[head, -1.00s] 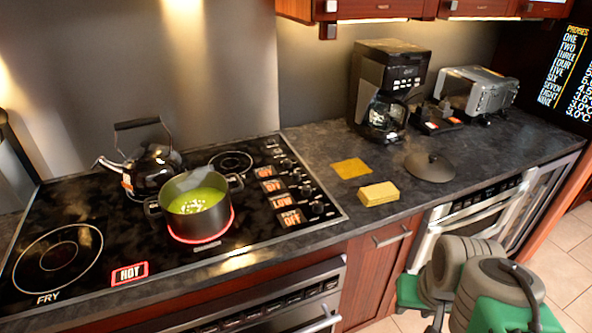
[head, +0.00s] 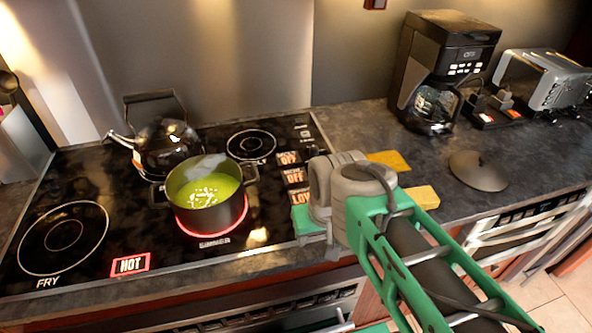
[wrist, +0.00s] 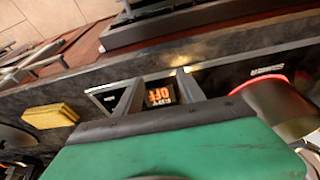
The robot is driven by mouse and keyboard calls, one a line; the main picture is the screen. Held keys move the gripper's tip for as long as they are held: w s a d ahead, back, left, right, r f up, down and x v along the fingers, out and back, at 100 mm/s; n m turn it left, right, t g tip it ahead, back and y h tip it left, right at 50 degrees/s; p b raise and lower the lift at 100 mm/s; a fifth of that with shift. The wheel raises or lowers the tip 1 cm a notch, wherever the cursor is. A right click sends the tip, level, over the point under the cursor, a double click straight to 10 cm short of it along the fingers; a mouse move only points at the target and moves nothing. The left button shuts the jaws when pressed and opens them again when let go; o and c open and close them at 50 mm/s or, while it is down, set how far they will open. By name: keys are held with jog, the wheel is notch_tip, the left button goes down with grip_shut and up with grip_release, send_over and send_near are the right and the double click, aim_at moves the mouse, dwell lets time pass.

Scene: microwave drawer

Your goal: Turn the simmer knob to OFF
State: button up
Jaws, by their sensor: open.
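The cooktop's display labels show in the head view. The third one reads LOW (head: 300,197); the two above it read OFF. The knobs beside them are hidden behind my arm, so I cannot see the simmer knob. A green-filled pot (head: 203,205) sits on the glowing red burner marked SIMMER. My gripper (wrist: 158,86) is open over the control area in the wrist view. An OFF display (wrist: 160,96), seemingly marked FRY, shows between its two fingers. I see nothing gripped. In the head view my arm hides the fingertips.
A kettle (head: 166,143) stands behind the pot. A yellow sponge (head: 424,196) and a dark lid (head: 478,171) lie on the counter to the right. The coffee maker (head: 438,75) and toaster (head: 545,78) stand farther back. The HOT sign (head: 130,264) is lit.

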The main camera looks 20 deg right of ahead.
jog(key=w+d+r+m+g+p, duration=0.1)
jog(key=w+d+m, duration=0.2)
jog(key=w, duration=0.2)
jog(key=w+d+r+m+g+p, duration=0.1)
jog(key=w+d+r+m+p, duration=0.1)
jog(key=w, duration=0.4)
jog(key=w+d+r+m+g+p, duration=0.1)
jog(key=w+d+r+m, duration=0.1)
jog(key=w+d+m, duration=0.2)
jog(key=shift+w+d+m, duration=0.25)
jog(key=shift+w+m, duration=0.35)
jog(key=shift+w, duration=0.2)
jog(key=shift+w+d+f+m, duration=0.15)
jog(key=shift+w+d+m, duration=0.1)
jog(key=shift+m, duration=0.05)
jog(key=shift+f, duration=0.35)
notch_tip(320, 180, down, 7)
jog(key=shift+p, duration=0.8)
jog(key=shift+c, duration=0.5)
grip_shut()
